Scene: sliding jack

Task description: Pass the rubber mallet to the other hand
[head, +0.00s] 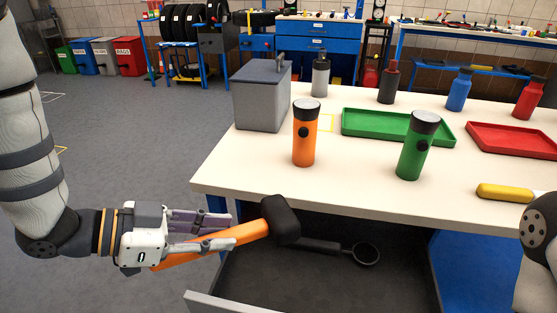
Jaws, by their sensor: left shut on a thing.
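The rubber mallet has an orange handle (240,235) and a black head (280,220). My left gripper (221,232) is shut on the handle, and the mallet is held in front of the table's front edge, above the open drawer. The handle slants, with the head at its upper right end and the other end showing below the gripper. The right gripper is out of view; only a part of my right arm shows at the right edge.
An open dark drawer (330,285) holds a black round-ended tool (364,254).

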